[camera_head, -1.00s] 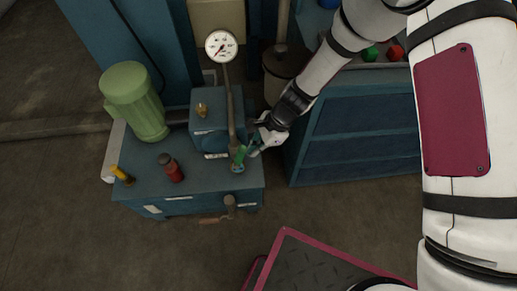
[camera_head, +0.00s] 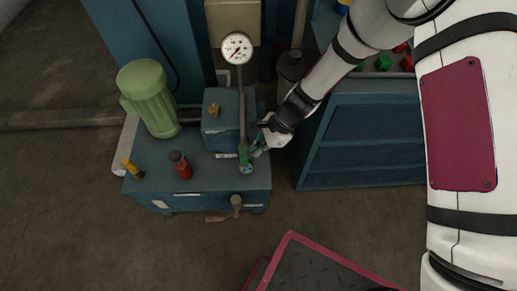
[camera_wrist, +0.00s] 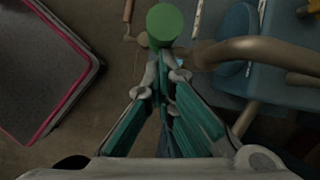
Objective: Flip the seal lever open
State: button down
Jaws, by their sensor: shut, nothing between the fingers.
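A short lever with a green grip (camera_head: 244,155) stands on a small round base at the front right of the blue machine top; I take it as the seal lever. In the wrist view its round green end (camera_wrist: 165,22) is just beyond my fingertips. My gripper (camera_head: 258,152) is shut, with nothing between the fingers, and is close beside the green grip on its right. In the wrist view the closed fingertips (camera_wrist: 163,56) overlap the grip's lower edge; I cannot tell whether they touch. The lever's pivot is mostly hidden there.
A pipe (camera_head: 240,100) rises behind the lever to a gauge (camera_head: 237,48). A green motor (camera_head: 149,98), red-bodied fitting (camera_head: 181,165) and yellow-handled fitting (camera_head: 132,168) stand left. A brown handle (camera_head: 220,217) projects in front. A blue shelf unit (camera_head: 362,140) stands right.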

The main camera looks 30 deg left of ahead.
jog(key=shift+s+a+r, duration=0.15)
jog(key=shift+s+a, duration=0.05)
jog(key=w+d+f+v, duration=0.1)
jog(key=v, duration=1)
jog(key=shift+w+d+r, duration=0.25)
jog(key=shift+w+r, duration=0.05)
jog(key=shift+w, duration=0.05)
jog(key=d+r+n+t+p, duration=0.1)
jog(key=d+r+n+t, duration=0.15)
jog(key=d+r, duration=0.8)
jog(key=d+r+n+t+p, duration=0.1)
jog(key=d+r+n, duration=0.2)
jog(key=d+r, duration=0.7)
jog(key=s+d+r+n+t+h+p, duration=0.2)
jog(key=s+d+r+n+t+h, duration=0.2)
jog(key=s+d+r, duration=1)
jog(key=s, duration=0.3)
jog(key=shift+d, duration=0.4)
